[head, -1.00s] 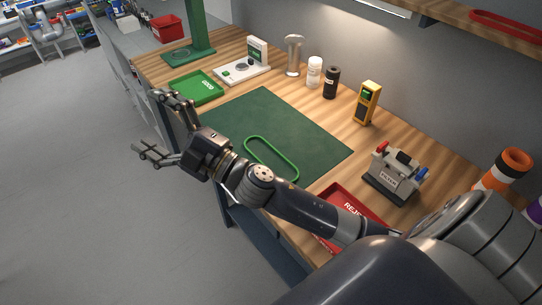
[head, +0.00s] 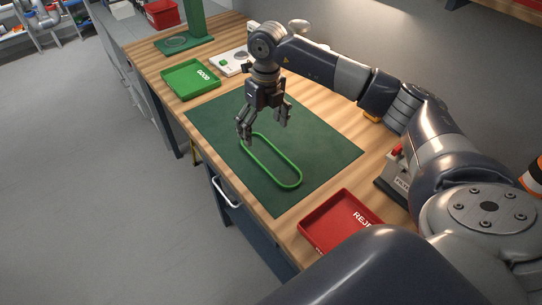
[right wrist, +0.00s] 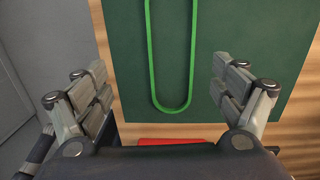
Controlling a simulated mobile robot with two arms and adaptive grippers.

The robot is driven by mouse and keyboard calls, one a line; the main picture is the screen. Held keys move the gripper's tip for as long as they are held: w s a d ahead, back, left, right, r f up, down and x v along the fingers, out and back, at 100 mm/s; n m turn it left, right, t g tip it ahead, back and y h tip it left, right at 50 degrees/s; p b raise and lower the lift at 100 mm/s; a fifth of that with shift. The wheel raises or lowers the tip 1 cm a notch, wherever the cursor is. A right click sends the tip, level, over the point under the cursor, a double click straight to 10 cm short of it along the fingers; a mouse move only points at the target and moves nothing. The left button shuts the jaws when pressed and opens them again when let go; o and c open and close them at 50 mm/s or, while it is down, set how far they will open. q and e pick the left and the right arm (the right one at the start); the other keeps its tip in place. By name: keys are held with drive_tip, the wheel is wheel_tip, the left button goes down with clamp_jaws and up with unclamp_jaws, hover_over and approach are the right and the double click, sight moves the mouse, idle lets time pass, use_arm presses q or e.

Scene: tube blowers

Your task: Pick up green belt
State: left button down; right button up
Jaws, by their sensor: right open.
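The green belt (head: 272,160) is a long narrow loop lying flat on the dark green mat (head: 318,152) on the workbench. My right gripper (head: 262,138) is open and empty, pointing down above the far end of the belt. In the right wrist view the belt (right wrist: 189,60) runs from the top edge down to its rounded end. It lies below and between the open fingers of the gripper (right wrist: 168,90), apart from both. I cannot tell the exact height of the fingers above the belt. My left gripper is not in view.
A green GOOD tray (head: 190,80) lies beyond the mat, and a red REJECT tray (head: 340,222) lies nearer. A white device (head: 232,63) stands at the back. A grey box (head: 393,182) at the right is partly hidden by my arm.

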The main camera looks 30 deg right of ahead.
drive_tip(key=d, duration=0.2)
drive_tip(key=p, duration=0.2)
hover_over(269, 159)
drive_tip(key=shift+h, duration=0.4)
drive_tip(key=f, duration=0.5)
drive_tip(key=shift+w+d, duration=0.2)
drive_tip(key=shift+d, duration=0.1)
drive_tip(key=f, duration=0.1)
drive_tip(key=f+p, duration=0.1)
drive_tip(key=f, duration=0.1)
drive_tip(key=f+p, duration=0.1)
drive_tip(key=shift+s+a+f, duration=0.2)
drive_tip(key=shift+a+f, duration=0.1)
drive_tip(key=shift+w+f, duration=0.1)
drive_tip(key=shift+f, duration=0.25)
drive_tip(key=c, duration=1.1)
